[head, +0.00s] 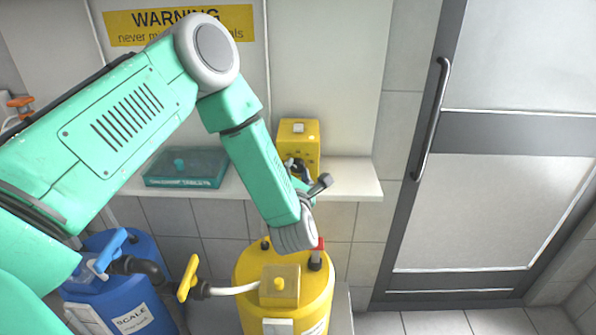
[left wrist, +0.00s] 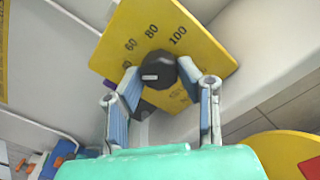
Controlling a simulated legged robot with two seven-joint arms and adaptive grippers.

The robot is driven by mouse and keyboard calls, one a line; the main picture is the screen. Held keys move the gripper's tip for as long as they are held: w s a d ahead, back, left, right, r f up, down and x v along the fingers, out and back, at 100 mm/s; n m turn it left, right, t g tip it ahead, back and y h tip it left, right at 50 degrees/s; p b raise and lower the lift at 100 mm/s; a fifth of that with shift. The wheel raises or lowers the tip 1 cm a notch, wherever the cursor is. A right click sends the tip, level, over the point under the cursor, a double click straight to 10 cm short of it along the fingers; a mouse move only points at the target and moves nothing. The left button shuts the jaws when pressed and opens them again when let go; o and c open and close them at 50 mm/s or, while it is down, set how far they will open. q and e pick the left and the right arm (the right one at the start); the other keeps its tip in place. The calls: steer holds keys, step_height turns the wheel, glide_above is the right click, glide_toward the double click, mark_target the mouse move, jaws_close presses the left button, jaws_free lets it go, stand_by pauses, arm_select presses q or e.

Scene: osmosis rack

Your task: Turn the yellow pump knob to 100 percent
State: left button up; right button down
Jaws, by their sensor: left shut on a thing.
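The yellow pump (head: 299,132) stands on the white shelf in the head view. In the left wrist view its yellow face (left wrist: 150,22) carries a printed scale with 60, 80 and 100 legible. A black knob (left wrist: 157,65) with a short white mark sits on that face. The mark lies on the knob's lower left part, in the picture; which number it points at I cannot tell. My left gripper (left wrist: 158,74) is shut on the knob, one finger on each side. In the head view my left gripper (head: 299,168) is at the pump's front, partly hiding it. My right gripper is not in view.
The white shelf (head: 350,180) holds a teal box (head: 187,168) left of my forearm. Below are a yellow tank (head: 250,262) with a hose and a blue tank (head: 110,300). A grey-framed door (head: 495,210) is at the right.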

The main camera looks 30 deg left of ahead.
arm_select(q)
steer(key=shift+d, duration=0.1)
steer(key=shift+m, duration=0.4)
steer(key=shift+m+b, duration=0.4)
steer(key=shift+m, duration=0.2)
steer(key=m+b, duration=0.1)
steer(key=m, duration=0.2)
steer(key=shift+f, duration=0.1)
steer(key=m, duration=0.7)
steer(key=shift+s+m, duration=0.1)
steer(key=shift+m, duration=0.3)
steer(key=m, duration=1.1)
steer(key=shift+f, duration=0.15)
steer(key=shift+m, duration=0.3)
